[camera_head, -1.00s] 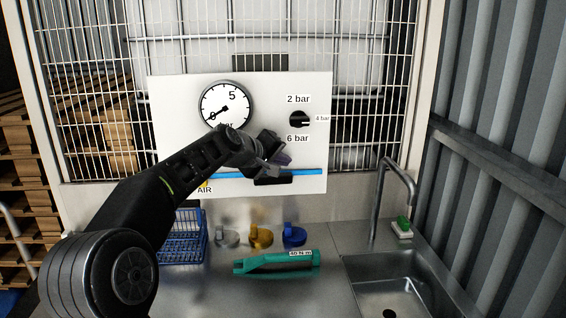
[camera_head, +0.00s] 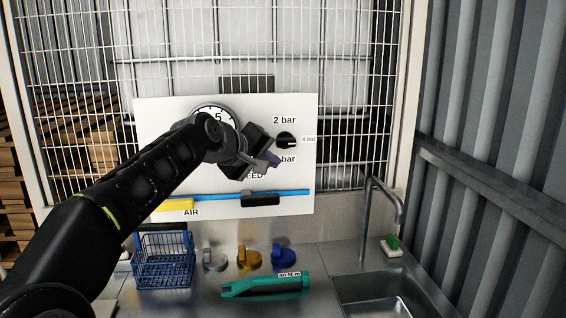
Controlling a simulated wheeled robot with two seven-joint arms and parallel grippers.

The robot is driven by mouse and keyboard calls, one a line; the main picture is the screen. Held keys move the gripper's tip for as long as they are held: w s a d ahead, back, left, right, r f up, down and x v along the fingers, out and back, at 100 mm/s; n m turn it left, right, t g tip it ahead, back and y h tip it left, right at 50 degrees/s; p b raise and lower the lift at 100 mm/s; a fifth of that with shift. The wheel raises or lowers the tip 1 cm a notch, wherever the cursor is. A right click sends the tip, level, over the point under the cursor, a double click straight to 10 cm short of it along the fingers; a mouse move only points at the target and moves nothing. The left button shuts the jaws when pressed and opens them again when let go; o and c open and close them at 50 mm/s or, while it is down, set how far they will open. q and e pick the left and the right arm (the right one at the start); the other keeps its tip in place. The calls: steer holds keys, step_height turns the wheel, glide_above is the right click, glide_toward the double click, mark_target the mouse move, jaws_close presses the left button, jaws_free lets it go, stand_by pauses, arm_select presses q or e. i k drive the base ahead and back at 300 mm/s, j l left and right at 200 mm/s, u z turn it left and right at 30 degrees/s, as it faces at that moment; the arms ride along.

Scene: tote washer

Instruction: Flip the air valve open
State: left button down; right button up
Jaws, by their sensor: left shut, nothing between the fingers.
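The air valve's yellow handle (camera_head: 174,205) lies level along the left end of the blue pipe on the white panel, just above the AIR label. My left arm passes in front of the panel and covers part of it near the valve. My left gripper (camera_head: 268,160) is shut and empty, in front of the panel's right half. It is up and to the right of the yellow handle and apart from it. My right gripper is out of view.
A black handle (camera_head: 260,198) sits on the blue pipe (camera_head: 225,195) under a partly hidden label ending in EED. A black knob (camera_head: 287,141) is at right; the gauge (camera_head: 214,113) is partly hidden. Below are a blue basket (camera_head: 163,258), a green tool (camera_head: 265,285) and a sink (camera_head: 375,297).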

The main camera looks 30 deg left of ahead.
mark_target(183, 204)
steer(key=k, duration=1)
